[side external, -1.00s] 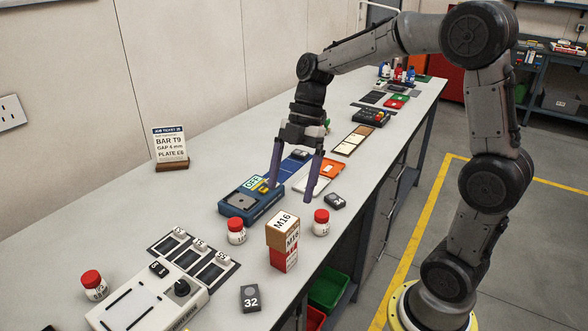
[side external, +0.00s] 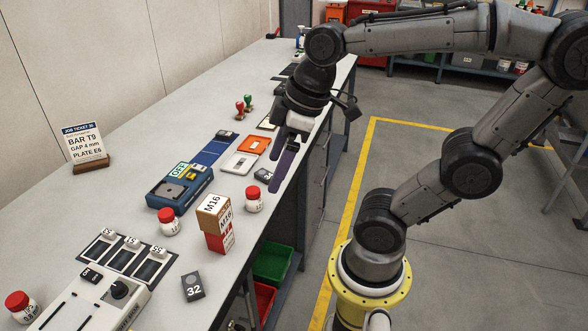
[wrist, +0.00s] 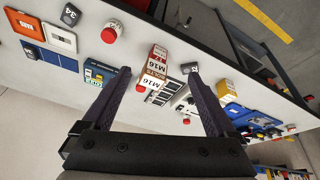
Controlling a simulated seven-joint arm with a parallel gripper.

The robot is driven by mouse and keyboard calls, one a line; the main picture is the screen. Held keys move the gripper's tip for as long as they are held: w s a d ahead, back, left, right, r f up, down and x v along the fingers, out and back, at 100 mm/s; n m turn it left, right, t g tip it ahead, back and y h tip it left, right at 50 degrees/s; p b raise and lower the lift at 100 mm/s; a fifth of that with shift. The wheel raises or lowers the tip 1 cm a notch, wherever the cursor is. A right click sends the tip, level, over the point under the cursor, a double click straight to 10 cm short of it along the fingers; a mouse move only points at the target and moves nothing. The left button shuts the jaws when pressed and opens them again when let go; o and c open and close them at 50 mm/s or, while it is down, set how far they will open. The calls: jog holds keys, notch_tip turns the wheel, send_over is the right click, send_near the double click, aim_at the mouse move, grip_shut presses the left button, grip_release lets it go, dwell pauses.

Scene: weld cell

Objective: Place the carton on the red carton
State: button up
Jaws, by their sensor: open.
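The carton (side external: 213,210), brown with a white top marked M16, rests on the red carton (side external: 222,240) near the bench's front edge. The stack looks upright, with the upper carton perhaps slightly turned. In the wrist view the carton (wrist: 152,84) and the red carton (wrist: 160,52) show between my fingers but at a distance. My gripper (side external: 280,178) is open and empty, behind and to the right of the stack, apart from it.
Red-capped jars (side external: 169,222) and (side external: 254,199) stand on either side of the stack. A black block marked 32 (side external: 193,287) lies in front. A blue device (side external: 180,186) and an orange-framed tray (side external: 254,147) lie behind. Green and red bins (side external: 272,263) sit below the bench.

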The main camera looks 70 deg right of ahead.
jog(key=s+m, duration=0.1)
jog(key=m, duration=0.1)
jog(key=s+f+m+t, duration=0.1)
jog(key=s+m, duration=0.1)
jog(key=shift+d+f+t+h, duration=0.15)
jog(key=shift+f+t+h, duration=0.05)
jog(key=shift+t+h, duration=0.1)
jog(key=shift+o, duration=0.6)
